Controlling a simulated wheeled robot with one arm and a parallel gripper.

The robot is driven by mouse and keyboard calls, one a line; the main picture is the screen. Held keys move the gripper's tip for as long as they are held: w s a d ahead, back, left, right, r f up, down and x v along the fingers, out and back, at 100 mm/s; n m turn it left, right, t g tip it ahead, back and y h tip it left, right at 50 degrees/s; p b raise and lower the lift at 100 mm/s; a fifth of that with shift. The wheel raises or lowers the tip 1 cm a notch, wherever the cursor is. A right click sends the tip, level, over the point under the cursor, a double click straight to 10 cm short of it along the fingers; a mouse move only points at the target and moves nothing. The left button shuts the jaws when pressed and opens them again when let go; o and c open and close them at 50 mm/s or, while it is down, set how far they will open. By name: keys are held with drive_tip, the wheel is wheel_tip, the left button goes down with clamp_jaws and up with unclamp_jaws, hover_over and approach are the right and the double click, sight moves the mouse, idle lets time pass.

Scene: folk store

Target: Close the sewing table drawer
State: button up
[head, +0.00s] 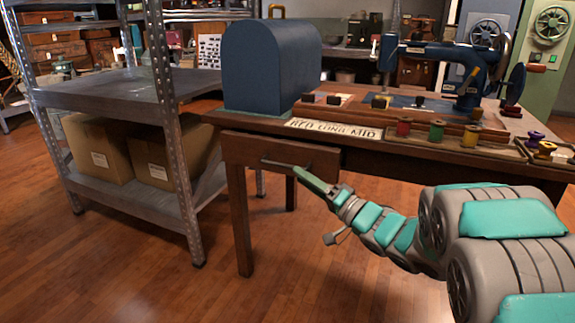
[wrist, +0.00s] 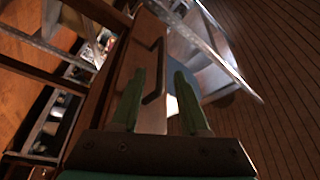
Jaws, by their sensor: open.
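The sewing table (head: 400,156) is dark wood and stands across the middle and right of the head view. Its brown drawer front (head: 240,149) is under the left end of the tabletop. The head view does not show clearly how far the drawer stands out. My gripper (head: 298,172) is open and empty, with green fingers pointing at the drawer front near its dark bar handle (head: 277,163). In the wrist view the drawer front (wrist: 134,62) and handle (wrist: 158,68) lie just ahead of the two fingers (wrist: 156,72). I cannot tell whether a finger touches the handle.
A grey metal shelf (head: 110,90) with cardboard boxes (head: 97,150) stands left of the table. A blue domed cover (head: 262,65), a blue sewing machine (head: 440,60) and thread spools (head: 437,131) are on the tabletop. The wooden floor in front is clear.

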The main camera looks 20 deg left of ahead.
sight(285, 166)
drive_tip(key=x, duration=0.6)
drive_tip(key=shift+w+a+b, duration=0.1)
drive_tip(key=shift+a+b, duration=0.2)
drive_tip(key=shift+b, duration=0.05)
drive_tip(key=shift+c, duration=0.3)
clamp_jaws()
idle(0.8)
